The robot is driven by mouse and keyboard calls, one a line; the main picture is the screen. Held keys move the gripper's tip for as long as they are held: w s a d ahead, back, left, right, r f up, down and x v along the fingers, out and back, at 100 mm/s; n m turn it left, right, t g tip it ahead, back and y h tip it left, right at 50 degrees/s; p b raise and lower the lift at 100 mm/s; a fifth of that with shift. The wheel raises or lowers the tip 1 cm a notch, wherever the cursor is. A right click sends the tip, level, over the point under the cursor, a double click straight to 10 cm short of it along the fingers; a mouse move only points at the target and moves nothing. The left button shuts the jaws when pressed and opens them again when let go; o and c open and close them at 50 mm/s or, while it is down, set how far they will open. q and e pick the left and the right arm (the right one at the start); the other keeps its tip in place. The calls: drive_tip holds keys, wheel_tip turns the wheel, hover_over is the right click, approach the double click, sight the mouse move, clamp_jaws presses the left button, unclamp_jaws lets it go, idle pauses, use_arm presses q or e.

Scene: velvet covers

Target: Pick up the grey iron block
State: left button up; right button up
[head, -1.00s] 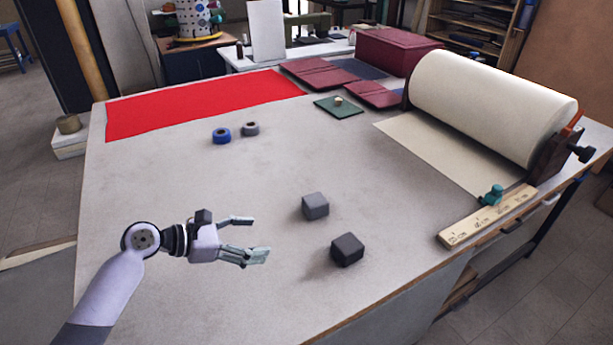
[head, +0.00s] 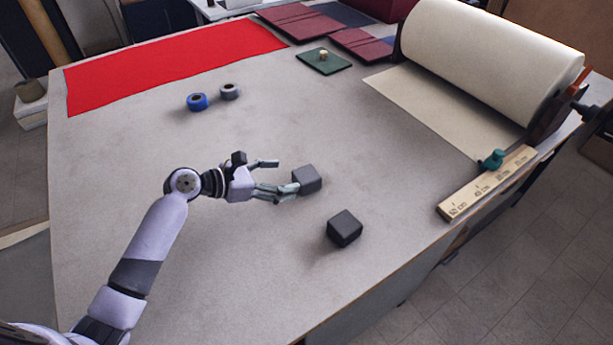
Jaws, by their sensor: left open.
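Two dark blocks are on the grey table. The grey block (head: 308,179) is the lighter one, near the middle of the table. A darker, nearly black block (head: 345,228) sits nearer the front edge, to its lower right. My left gripper (head: 279,178) is open and empty, with its fingers pointing right at the grey block. One fingertip overlaps the block's left side in the picture; I cannot tell if it touches. My right gripper is not in view.
A blue tape roll (head: 197,102) and a grey roll (head: 230,91) lie farther back. A red cloth (head: 170,62) covers the back left. A large cream roll (head: 490,62) and a wooden ruler (head: 487,183) with a teal piece (head: 492,159) are at right. The table's left front is clear.

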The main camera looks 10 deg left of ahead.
sight(303, 175)
use_arm(q)
drive_tip(key=p+x, duration=0.1)
drive_tip(key=x, duration=0.5)
drive_tip(key=shift+w+d+f, duration=0.1)
drive_tip(key=shift+w+d, duration=0.1)
drive_tip(key=shift+s, duration=0.1)
drive_tip(key=shift+c, duration=0.5)
clamp_jaws()
drive_tip(key=shift+a+r, duration=0.1)
drive_tip(key=shift+r, duration=0.1)
idle(0.3)
